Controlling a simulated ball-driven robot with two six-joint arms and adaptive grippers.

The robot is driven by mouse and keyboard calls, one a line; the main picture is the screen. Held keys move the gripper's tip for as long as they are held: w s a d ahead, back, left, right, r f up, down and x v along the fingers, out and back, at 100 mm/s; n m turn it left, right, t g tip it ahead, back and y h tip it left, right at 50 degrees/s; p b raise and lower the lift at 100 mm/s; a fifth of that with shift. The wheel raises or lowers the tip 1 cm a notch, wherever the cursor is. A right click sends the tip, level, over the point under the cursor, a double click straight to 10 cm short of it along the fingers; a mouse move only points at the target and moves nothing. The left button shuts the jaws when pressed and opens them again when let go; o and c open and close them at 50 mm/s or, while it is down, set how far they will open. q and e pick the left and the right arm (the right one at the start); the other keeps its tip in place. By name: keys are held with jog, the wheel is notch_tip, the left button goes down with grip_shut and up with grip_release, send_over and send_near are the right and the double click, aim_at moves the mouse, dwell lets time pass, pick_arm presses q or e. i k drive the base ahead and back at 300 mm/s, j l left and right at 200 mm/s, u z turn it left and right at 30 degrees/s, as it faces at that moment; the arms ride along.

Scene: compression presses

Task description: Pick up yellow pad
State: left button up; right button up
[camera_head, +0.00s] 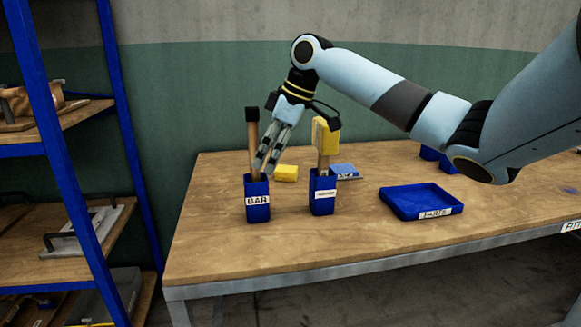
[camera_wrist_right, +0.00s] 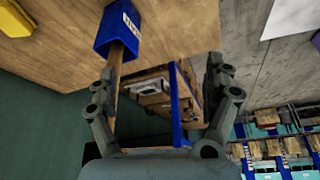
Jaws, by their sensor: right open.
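The yellow pad (camera_head: 286,173) lies flat on the wooden table, behind and between two blue holders. My right gripper (camera_head: 266,163) points down just left of the pad, over the holder marked BAR (camera_head: 257,200). Its fingers are apart in the right wrist view (camera_wrist_right: 160,72), with nothing held between them. The wooden bar with a black top (camera_head: 252,130) stands in the BAR holder, close beside the fingers. In the wrist view the bar (camera_wrist_right: 117,60) passes near the left finger; I cannot tell whether they touch. My left gripper is out of view.
A yellow-headed mallet (camera_head: 325,136) stands in the second blue holder (camera_head: 322,195), right of the pad. A blue pad (camera_head: 344,170) lies behind it. A blue tray (camera_head: 420,203) sits further right. A blue-framed shelf (camera_head: 75,150) stands left of the table. The table's front is clear.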

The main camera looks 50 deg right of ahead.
aim_at(284, 173)
jog(key=i+l, duration=0.1)
jog(key=l, duration=0.25)
jog(key=i+l, duration=0.15)
jog(key=l, duration=0.2)
jog(key=i+l, duration=0.1)
jog(key=l, duration=0.25)
jog(key=i+l, duration=0.15)
jog(key=l, duration=0.2)
